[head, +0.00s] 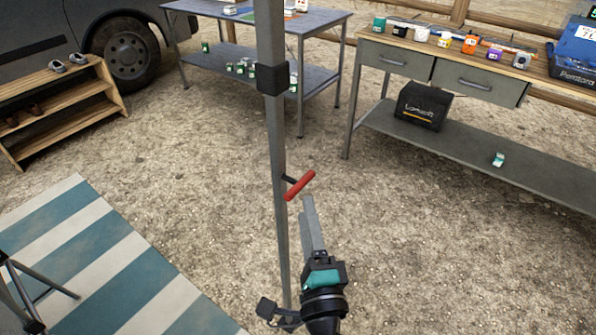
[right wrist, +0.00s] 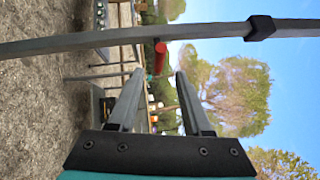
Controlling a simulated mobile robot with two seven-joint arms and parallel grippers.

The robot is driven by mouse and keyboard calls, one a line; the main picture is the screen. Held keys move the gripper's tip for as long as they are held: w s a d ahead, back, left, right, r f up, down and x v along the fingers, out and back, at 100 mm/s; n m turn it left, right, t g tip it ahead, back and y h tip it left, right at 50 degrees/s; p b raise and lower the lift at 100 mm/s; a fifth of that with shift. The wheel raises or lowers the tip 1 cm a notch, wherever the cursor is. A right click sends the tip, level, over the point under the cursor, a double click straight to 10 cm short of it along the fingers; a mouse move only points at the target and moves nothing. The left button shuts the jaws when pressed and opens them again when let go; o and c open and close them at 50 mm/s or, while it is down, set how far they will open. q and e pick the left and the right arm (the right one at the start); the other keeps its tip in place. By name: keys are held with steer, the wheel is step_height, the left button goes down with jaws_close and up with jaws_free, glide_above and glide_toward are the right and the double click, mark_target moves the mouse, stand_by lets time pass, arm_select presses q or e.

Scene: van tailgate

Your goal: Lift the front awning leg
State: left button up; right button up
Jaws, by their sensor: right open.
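The front awning leg (head: 277,140) is a grey square pole standing upright in the middle of the head view. It has a black collar (head: 272,78) and a red handle (head: 300,186) sticking out on a short dark stem. My right gripper (head: 308,203) is just below and beside the handle, to the right of the pole. In the right wrist view the leg (right wrist: 100,43) runs across the picture, and the red handle (right wrist: 160,58) lies beyond and between the open fingertips (right wrist: 159,74). The fingers hold nothing. My left gripper is not in view.
A workbench (head: 440,150) with drawers, small jars and a blue case (head: 576,52) stands at right. A blue-grey table (head: 325,22) is behind the leg. A wooden shoe rack (head: 60,100) and a striped mat (head: 85,265) are at left. Gravel around the leg is clear.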

mark_target(301, 182)
steer(key=w, duration=0.3)
steer(key=w+a+r, duration=0.1)
steer(key=w, duration=0.6)
steer(key=shift+w+a+r, duration=0.2)
steer(key=shift+w+a, duration=0.05)
steer(key=shift+a, duration=0.05)
jaws_close()
stand_by(1.0)
